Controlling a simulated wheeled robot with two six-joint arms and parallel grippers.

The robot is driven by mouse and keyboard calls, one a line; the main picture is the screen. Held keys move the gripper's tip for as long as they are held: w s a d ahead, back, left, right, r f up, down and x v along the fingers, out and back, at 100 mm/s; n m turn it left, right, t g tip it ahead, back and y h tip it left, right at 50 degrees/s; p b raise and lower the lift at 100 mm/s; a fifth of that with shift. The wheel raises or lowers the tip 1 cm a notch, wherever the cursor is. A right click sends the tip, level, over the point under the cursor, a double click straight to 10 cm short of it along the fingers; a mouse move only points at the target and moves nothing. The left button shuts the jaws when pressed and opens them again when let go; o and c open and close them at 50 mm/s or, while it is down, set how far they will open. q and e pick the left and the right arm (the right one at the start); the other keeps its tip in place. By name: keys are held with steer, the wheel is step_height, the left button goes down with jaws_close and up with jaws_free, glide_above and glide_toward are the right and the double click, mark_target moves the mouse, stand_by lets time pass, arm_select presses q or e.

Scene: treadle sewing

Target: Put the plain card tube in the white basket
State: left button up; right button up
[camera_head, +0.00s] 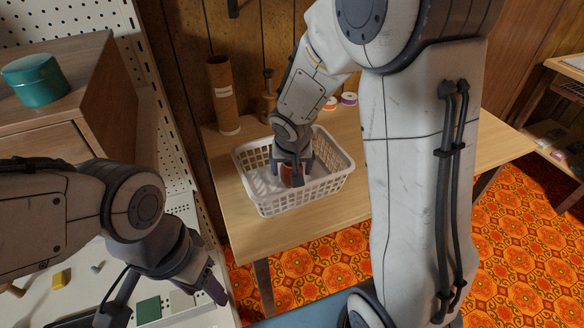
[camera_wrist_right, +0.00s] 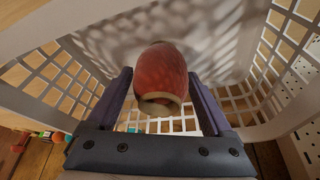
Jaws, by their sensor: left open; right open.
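A tall brown card tube (camera_head: 222,95) with a pale label band stands upright at the back left of the wooden table. The white basket (camera_head: 258,198), with lattice walls, stands on the table. My right gripper (camera_head: 291,178) reaches down into it, open. A red-brown rounded object (camera_wrist_right: 162,75) with a pale-rimmed end is between its fingers, with gaps at the sides; I cannot tell whether it rests on the basket floor. The basket also shows in the right wrist view (camera_wrist_right: 285,115). My left gripper (camera_head: 215,290) is open, at the lower left, away from the basket.
A wooden spindle-like object (camera_head: 268,95) stands right of the tube. Small rolls (camera_head: 348,99) lie behind my right arm. A teal tin (camera_head: 35,80) sits on a wooden cabinet at the left. The table (camera_head: 285,236) is clear in front of the basket.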

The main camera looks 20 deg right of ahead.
steer(key=p+v, duration=0.3)
steer(key=v, duration=0.9)
steer(key=s+a+n, duration=0.1)
steer(key=s+a, duration=0.1)
steer(key=s+a+n+g+y, duration=0.1)
steer(key=s+a+n, duration=0.1)
steer(key=s+a, duration=0.1)
steer(key=s+a+n, duration=0.1)
steer(key=s+a, duration=0.1)
steer(key=s, duration=0.1)
steer(key=shift+a+f, duration=0.3)
steer(key=s+a+n+g+y, duration=0.1)
steer(key=s+a+n+g, duration=0.2)
steer(key=s, duration=1)
steer(key=a+n, duration=0.2)
steer(key=n, duration=0.2)
steer(key=shift+s+f, duration=0.15)
steer(key=shift+f, duration=0.2)
steer(key=shift+r, duration=0.1)
step_height(320, 180, up, 13)
steer(key=p, duration=1.3)
steer(key=shift+r, duration=0.1)
